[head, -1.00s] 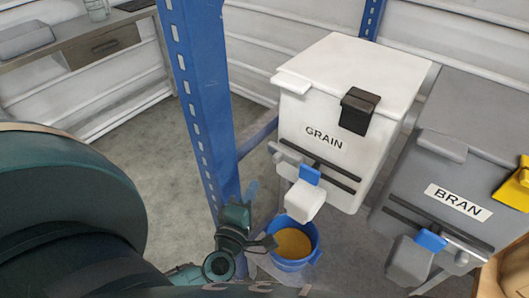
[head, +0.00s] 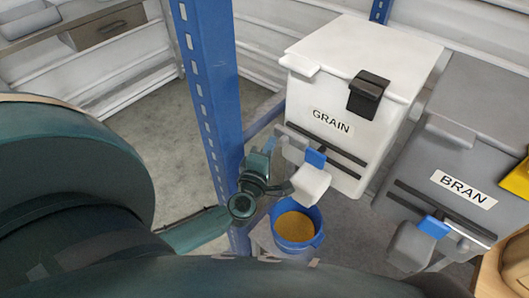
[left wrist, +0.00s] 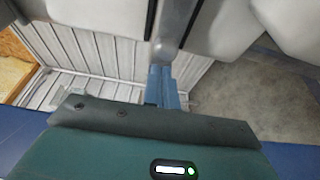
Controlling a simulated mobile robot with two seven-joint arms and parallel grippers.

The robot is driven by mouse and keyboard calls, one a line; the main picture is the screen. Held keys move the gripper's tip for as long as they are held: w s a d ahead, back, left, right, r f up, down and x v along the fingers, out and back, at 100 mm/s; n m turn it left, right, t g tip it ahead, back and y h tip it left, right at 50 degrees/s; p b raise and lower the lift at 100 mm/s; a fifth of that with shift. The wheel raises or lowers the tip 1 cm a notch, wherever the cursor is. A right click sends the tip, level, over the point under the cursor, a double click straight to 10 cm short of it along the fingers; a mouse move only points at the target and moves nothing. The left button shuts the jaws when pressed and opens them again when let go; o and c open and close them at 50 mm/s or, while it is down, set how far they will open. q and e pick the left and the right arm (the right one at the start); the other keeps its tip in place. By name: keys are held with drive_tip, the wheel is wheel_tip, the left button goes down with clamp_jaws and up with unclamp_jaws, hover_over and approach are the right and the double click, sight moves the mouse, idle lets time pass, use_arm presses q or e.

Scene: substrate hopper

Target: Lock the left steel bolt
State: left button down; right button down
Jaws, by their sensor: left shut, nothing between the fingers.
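The white GRAIN hopper (head: 345,105) has dark slide rails and a blue tab (head: 315,158) above its pale outlet block (head: 311,185). A grey steel piece (head: 294,151) at the left end of the rails looks like the left bolt; its exact position cannot be told. My left gripper (head: 271,148) is shut and empty, its tips close to that piece; contact cannot be judged. In the left wrist view, the bluish fingers (left wrist: 161,84) point at a grey steel bar (left wrist: 174,35), partly hidden behind them. My right gripper is out of view.
A blue bucket (head: 297,225) of golden grain stands under the outlet. The grey BRAN hopper (head: 460,130) is on the right. A blue upright post (head: 208,100) stands left of my gripper. Open floor (head: 165,145) lies left of the post.

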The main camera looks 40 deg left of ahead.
sight(284, 146)
use_arm(q)
drive_tip(key=shift+w+a, duration=0.1)
drive_tip(key=shift+w, duration=0.35)
drive_tip(key=d+p, duration=0.1)
drive_tip(key=d, duration=0.2)
drive_tip(key=shift+s+r, duration=0.1)
drive_tip(key=shift+s, duration=0.05)
drive_tip(key=shift+d, duration=0.25)
